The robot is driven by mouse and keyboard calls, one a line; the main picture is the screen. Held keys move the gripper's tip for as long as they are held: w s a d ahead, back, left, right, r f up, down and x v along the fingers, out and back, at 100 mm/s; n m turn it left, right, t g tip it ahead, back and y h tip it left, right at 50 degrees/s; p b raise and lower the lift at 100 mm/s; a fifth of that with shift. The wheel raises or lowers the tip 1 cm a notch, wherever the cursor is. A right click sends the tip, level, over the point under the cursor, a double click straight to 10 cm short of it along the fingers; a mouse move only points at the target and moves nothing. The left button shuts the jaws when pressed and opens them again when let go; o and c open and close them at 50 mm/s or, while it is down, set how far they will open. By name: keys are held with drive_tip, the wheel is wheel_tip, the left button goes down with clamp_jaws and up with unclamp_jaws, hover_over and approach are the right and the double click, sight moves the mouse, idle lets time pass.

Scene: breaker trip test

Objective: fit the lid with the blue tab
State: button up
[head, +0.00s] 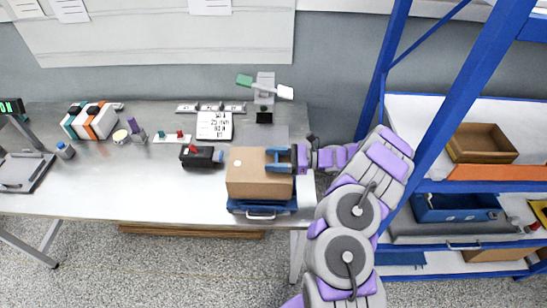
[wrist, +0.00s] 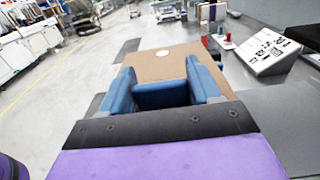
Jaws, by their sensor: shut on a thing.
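A brown box-shaped piece (head: 258,186) with a white dot on top is at the bench's front right, above a blue tray (head: 290,204) with a grey handle. It also shows in the wrist view (wrist: 165,68). My gripper (head: 280,158) reaches in from the right and is shut at the brown piece's right end. In the wrist view its blue fingers (wrist: 162,85) lie on either side, with a blue block between them. I cannot tell whether that block is a tab or part of the gripper. Whether the piece touches the tray is hidden.
A black device (head: 198,157) with red and blue parts stands just left. Behind are a white printed panel (head: 214,125) and a grey stand (head: 264,92). Small parts and boxes (head: 92,120) stand farther left. A blue-framed shelf (head: 440,125) flanks my arm. The bench's front left is clear.

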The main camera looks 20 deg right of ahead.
drive_tip(key=shift+d, duration=0.5)
drive_tip(key=o, duration=1)
drive_tip(key=shift+d, duration=0.15)
drive_tip(key=shift+o, duration=0.7)
drive_tip(key=o, duration=0.3)
drive_tip(key=shift+a, duration=0.45)
